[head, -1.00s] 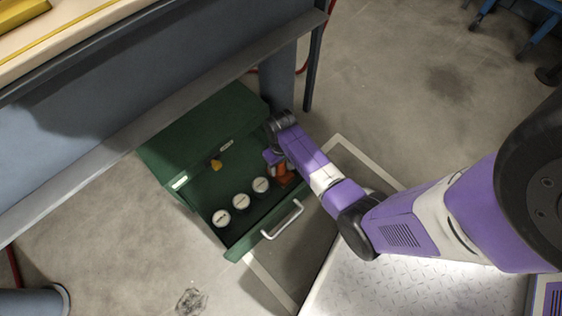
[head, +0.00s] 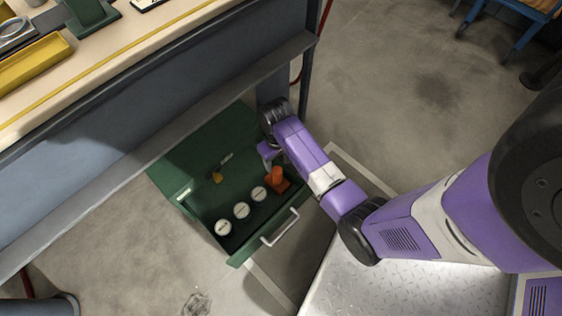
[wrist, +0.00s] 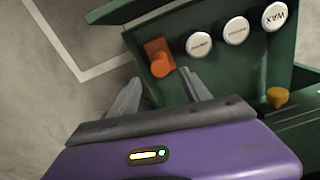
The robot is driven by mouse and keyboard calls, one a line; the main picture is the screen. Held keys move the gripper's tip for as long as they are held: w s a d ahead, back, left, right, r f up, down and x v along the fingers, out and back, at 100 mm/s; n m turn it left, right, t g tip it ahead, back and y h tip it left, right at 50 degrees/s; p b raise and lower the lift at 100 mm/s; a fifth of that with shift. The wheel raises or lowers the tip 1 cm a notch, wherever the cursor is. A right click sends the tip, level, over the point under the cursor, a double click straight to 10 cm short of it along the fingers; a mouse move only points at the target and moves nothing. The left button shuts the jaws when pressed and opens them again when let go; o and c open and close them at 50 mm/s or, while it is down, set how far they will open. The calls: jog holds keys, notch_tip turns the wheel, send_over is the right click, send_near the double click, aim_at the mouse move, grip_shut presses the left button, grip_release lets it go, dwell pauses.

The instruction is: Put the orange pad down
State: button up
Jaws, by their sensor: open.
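The orange pad (head: 279,180) has a square base with a round knob. It stands in the green drawer (head: 240,250) at its right end, beside a row of white-lidded tins (head: 241,210). In the wrist view the pad (wrist: 157,50) shows just beyond the fingertips. My gripper (wrist: 160,82) is open, its two fingers apart with nothing between them. In the head view my gripper (head: 268,152) is over the drawer's far right side, partly hidden by my wrist. The pad and fingers look apart.
The drawer's metal handle (head: 280,228) is at its front. A yellow-knobbed item (head: 217,177) lies further back in the drawer. The workbench (head: 150,75) overhangs behind, with a yellow tray (head: 35,62) on top. Open floor lies to the left and right.

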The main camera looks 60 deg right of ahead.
jog(key=s+a+n+t, duration=0.1)
jog(key=s+a+t, duration=0.1)
jog(key=s+a, duration=0.1)
jog(key=s+a+r+t+h, duration=0.1)
jog(key=s+a+t, duration=0.1)
jog(key=s+a, duration=0.1)
jog(key=s+a+r+n+t+h, duration=0.1)
jog(key=s+a+t, duration=0.1)
jog(key=s+a, duration=0.1)
jog(key=shift+a+r+n, duration=0.1)
jog(key=shift+a+n, duration=0.2)
jog(key=shift+a, duration=0.4)
jog(key=s+a+r+t, duration=0.2)
jog(key=s+r+t, duration=0.1)
jog(key=r, duration=0.6)
jog(key=s+a+r+n+t+y, duration=0.1)
jog(key=s+a+r+t, duration=0.2)
jog(key=r, duration=0.7)
jog(key=s+a+r+n+t+y, duration=0.1)
jog(key=s+a+r+t, duration=0.2)
jog(key=r, duration=0.7)
jog(key=shift+s+a, duration=0.15)
jog(key=shift+r, duration=0.15)
